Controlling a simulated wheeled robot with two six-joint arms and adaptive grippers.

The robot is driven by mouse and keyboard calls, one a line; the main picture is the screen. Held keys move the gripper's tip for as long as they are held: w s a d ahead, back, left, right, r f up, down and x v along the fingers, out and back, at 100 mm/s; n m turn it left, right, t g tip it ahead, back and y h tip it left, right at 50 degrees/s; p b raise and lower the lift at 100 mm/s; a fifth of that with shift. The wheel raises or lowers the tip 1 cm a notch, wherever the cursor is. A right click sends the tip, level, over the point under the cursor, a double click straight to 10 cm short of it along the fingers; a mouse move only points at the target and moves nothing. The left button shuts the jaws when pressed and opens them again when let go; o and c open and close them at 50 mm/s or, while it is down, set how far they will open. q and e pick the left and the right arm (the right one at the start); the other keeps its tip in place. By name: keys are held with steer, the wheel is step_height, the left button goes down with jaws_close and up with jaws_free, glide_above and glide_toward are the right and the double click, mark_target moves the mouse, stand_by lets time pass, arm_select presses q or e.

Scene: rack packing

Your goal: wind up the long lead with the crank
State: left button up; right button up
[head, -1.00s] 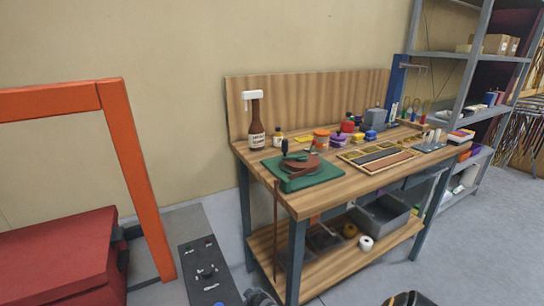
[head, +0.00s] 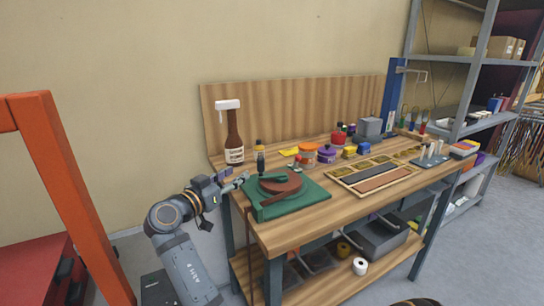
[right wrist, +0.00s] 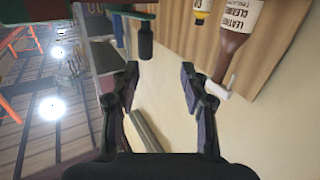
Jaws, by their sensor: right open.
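The crank winder sits on the bench's near left corner, with a green base (head: 315,190), a brown reel (head: 285,184) and an upright black crank handle (head: 261,164) at its back left. The long brown lead (head: 250,250) is partly on the reel and hangs down past the bench's left edge. My right gripper (head: 238,181) is open and empty, just left of the crank handle. In the right wrist view the handle (right wrist: 145,42) is ahead of the open fingers (right wrist: 158,80), not between them. My left gripper is not in view.
Jars (head: 327,154) and a divided tray (head: 345,179) lie to the right. An orange frame (head: 75,190) stands at the left. The bench's front left strip is clear.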

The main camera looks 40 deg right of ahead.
mark_target(258, 162)
steer(key=shift+m+g, duration=0.6)
steer(key=d, duration=0.3)
steer(key=d+p, duration=0.1)
steer(key=d, duration=0.2)
steer(key=d+r, duration=0.1)
steer(key=d, duration=0.2)
steer(key=shift+s+d+p, duration=0.1)
steer(key=shift+d+p, duration=0.05)
steer(key=shift+p, duration=0.15)
steer(key=shift+d+f, duration=0.1)
steer(key=shift+d, duration=0.45)
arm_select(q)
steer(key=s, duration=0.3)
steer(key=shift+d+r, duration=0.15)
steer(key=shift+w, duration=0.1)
arm_select(e)
steer(key=shift+c, duration=0.2)
jaws_close()
